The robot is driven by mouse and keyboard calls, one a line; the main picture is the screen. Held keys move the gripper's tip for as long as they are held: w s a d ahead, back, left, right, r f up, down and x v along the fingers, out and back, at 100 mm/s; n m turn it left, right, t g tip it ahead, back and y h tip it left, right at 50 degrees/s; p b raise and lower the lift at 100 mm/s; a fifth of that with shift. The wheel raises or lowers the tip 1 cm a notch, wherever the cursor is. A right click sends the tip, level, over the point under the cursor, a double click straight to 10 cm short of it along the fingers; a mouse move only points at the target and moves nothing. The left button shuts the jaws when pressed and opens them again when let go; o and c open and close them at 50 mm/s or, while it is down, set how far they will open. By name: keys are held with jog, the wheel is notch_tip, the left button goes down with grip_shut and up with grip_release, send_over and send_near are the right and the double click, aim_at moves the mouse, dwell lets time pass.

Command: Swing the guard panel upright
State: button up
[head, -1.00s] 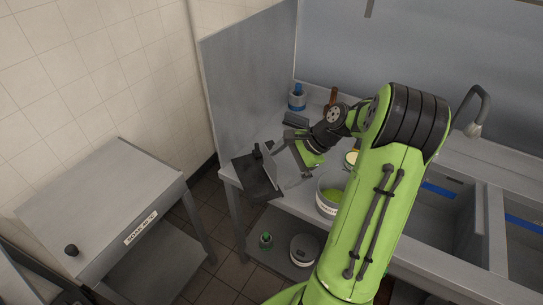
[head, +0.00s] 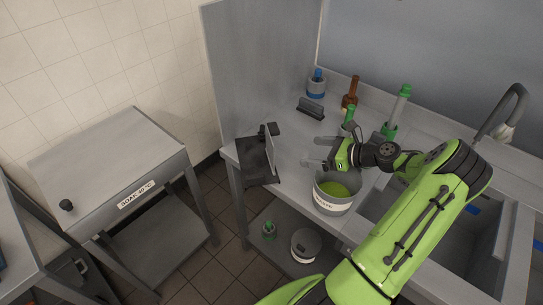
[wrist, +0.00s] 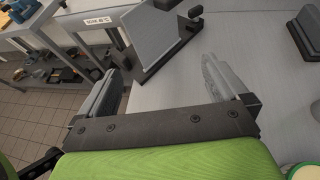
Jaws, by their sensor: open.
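The guard panel (head: 272,154) is a thin grey plate on a black base (head: 255,163) at the counter's left front edge. In the head view it shows nearly edge-on and appears to stand up from the base. In the wrist view the panel (wrist: 163,38) shows its broad grey face, steeply raised; its exact angle is hard to tell. A black block (wrist: 190,14) sits by its right side. My gripper (head: 316,152) is open and empty, to the right of the panel and apart from it. Its fingers (wrist: 160,75) point toward the panel.
A waste tub (head: 333,205) with green contents stands close beside my gripper. A black holder (head: 311,109), a blue-banded pot (head: 316,84) and bottles (head: 351,93) stand behind. A tall grey partition (head: 258,75) borders the counter's left. Bare counter lies between gripper and panel.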

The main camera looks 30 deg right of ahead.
jog(key=shift+w+a, duration=0.1)
jog(key=shift+w, duration=0.15)
dwell(0.6)
jog(key=p+v, duration=0.8)
jog(key=v, duration=0.2)
jog(key=shift+a, duration=0.1)
